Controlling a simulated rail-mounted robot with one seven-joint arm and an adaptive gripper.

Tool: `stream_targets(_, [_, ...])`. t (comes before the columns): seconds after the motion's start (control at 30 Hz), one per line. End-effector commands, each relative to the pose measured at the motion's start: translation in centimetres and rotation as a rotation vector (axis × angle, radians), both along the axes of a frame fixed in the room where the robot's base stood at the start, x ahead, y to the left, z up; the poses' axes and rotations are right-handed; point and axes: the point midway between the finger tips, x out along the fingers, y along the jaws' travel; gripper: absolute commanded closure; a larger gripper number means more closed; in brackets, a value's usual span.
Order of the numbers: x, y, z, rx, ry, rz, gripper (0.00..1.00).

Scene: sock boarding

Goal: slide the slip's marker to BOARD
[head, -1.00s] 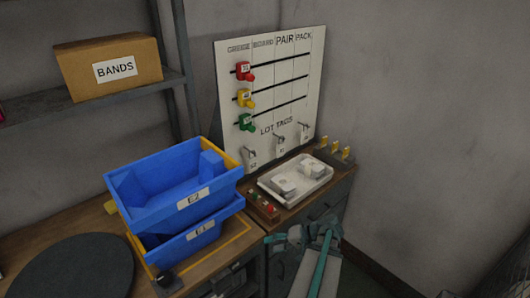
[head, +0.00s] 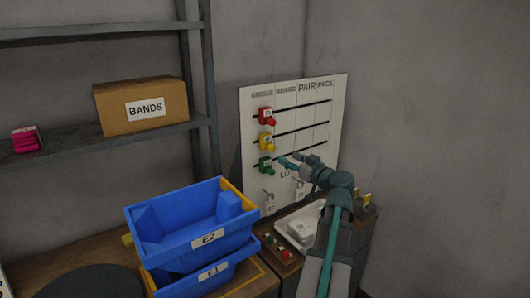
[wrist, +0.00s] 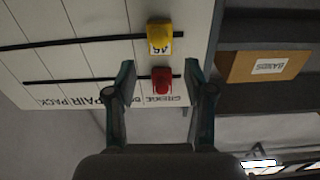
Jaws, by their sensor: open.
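A white board (head: 318,120) on the wall has columns headed GREIGE, BOARD, PAIR and PACK and three black rails. A red marker (head: 266,116), a yellow marker (head: 266,142) and a green marker (head: 265,164) sit at the left ends, in the GREIGE column. My gripper (head: 290,159) is open and empty, in front of the board just right of the green marker. In the wrist view the board is upside down; the red marker (wrist: 162,80) appears between my open fingers (wrist: 160,72), with the yellow marker (wrist: 160,39) above it. Touching contact cannot be told.
Tags hang on hooks low on the board, partly behind my arm. A white tray (head: 283,234) and a small block with coloured buttons (head: 279,248) stand below. Stacked blue bins (head: 165,250) stand at left; a BANDS box (head: 115,108) sits on the shelf.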

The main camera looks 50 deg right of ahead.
Motion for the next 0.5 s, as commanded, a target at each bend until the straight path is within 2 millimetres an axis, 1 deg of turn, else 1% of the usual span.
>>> stream_targets(0.03, [0.2,-0.2,0.4,-0.009,-0.003,-0.002,0.47])
stream_targets(0.17, [1.3,-0.5,0.6,-0.012,-0.003,-0.002,0.47])
stream_targets(0.27, [2.7,-0.9,0.7,-0.011,-0.003,-0.001,0.47])
stream_targets(0.5, [6.7,-2.0,0.7,-0.009,-0.003,-0.001,0.47])
